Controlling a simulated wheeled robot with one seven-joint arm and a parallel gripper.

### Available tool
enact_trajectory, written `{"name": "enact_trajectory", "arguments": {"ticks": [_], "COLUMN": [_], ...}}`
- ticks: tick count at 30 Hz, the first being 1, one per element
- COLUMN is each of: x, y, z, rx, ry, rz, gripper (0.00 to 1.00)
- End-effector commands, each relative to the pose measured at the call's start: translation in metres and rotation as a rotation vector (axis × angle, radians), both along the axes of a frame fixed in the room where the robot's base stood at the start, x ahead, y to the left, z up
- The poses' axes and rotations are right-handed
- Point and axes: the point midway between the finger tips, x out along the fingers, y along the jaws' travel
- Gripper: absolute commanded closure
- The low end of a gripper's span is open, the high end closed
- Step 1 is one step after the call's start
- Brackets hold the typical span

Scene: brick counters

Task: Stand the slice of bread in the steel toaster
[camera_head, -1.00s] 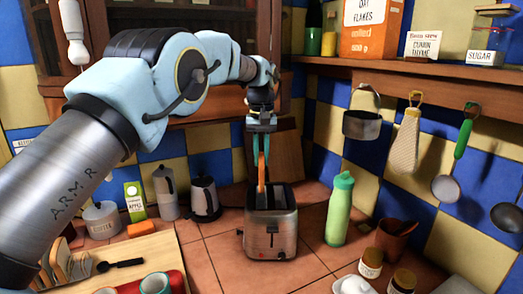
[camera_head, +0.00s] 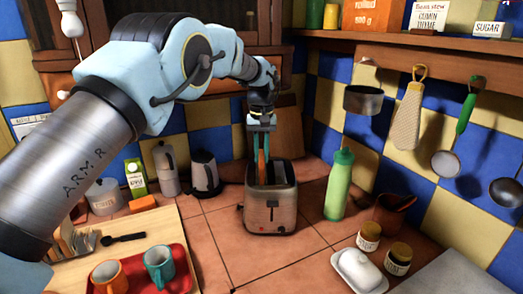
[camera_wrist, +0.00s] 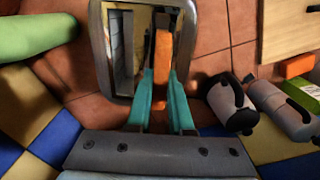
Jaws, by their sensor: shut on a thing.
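The steel toaster (camera_head: 270,212) stands upright on the tiled counter, its slots facing up. My gripper (camera_head: 261,148) points down above it and is shut on the slice of bread (camera_head: 261,172), seen edge-on as a narrow orange-brown strip. The bread is upright, and its lower part seems to be inside a slot; how deep is hidden. In the wrist view the bread (camera_wrist: 162,58) lies between the teal fingers of my gripper (camera_wrist: 161,92), over the right-hand slot of the toaster (camera_wrist: 183,42). The left-hand slot looks empty.
Jars (camera_head: 368,236) and a butter dish (camera_head: 358,270) are at front right. A red tray (camera_head: 178,276) with mugs is at front left. Tiles before the toaster are clear.

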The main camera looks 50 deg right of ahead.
Motion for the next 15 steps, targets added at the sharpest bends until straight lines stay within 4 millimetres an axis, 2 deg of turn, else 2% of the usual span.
{"name": "enact_trajectory", "arguments": {"ticks": [14,15], "x": [0.0001,0.0], "y": [0.0,0.0], "z": [-0.0061,-0.0061], "rx": [0.0,0.0], "ry": [0.0,0.0], "rz": [0.0,0.0], "gripper": [1.0,0.8]}}
